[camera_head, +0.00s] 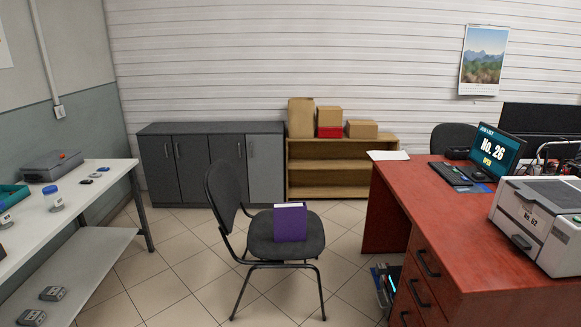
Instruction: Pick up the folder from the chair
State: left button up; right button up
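A purple folder (290,223) with white page edges along its top stands on the seat of a dark grey chair (262,240). The chair is in the middle of the head view, its backrest to the left of the folder. The folder looks upright, on the front right part of the seat. Neither of my grippers shows in the head view.
A white bench (88,187) with small items runs along the left. A red desk (437,210) with a printer (540,222), monitor and keyboard is on the right. Grey cabinets (190,165) and a wooden shelf (330,172) stand behind. Tiled floor around the chair is clear.

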aim_at(289, 218)
jog(key=i, duration=2.5)
